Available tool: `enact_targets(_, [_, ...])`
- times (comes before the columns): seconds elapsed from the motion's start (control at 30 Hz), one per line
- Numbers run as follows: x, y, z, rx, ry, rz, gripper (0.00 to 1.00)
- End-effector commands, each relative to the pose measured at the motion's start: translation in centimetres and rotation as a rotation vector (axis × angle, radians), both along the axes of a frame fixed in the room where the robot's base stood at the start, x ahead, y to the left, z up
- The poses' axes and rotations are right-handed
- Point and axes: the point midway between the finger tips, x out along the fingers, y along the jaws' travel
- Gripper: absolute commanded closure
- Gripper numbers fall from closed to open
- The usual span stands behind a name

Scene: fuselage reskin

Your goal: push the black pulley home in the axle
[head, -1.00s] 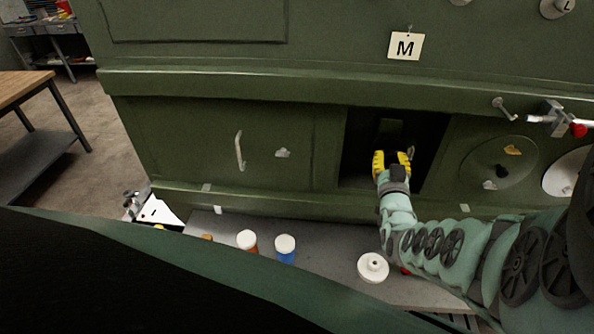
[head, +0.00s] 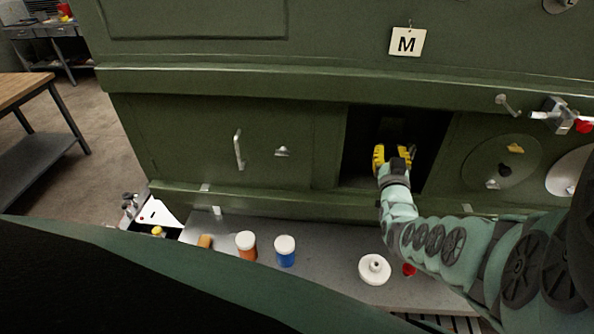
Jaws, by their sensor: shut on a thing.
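My gripper (head: 392,155), with yellow fingers, reaches into the dark open bay (head: 356,178) in the green fuselage panel. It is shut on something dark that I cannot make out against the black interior. The black pulley and the axle cannot be told apart from the dark inside the bay. A faint dark shape shows just above the fingers. My arm comes in from the lower right and covers the bay's lower edge.
A handle (head: 239,150) sticks out left of the bay. A clamp (head: 555,115) is at the upper right.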

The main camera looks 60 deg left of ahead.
Motion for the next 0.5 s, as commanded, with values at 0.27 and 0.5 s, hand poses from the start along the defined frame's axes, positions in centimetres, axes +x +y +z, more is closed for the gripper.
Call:
enact_targets(0.27, [0.40,0.40,0.02,0.002,-0.003,-0.001,1.00])
enact_targets(0.5, [0.37,0.40,0.07,0.002,-0.001,0.000,0.48])
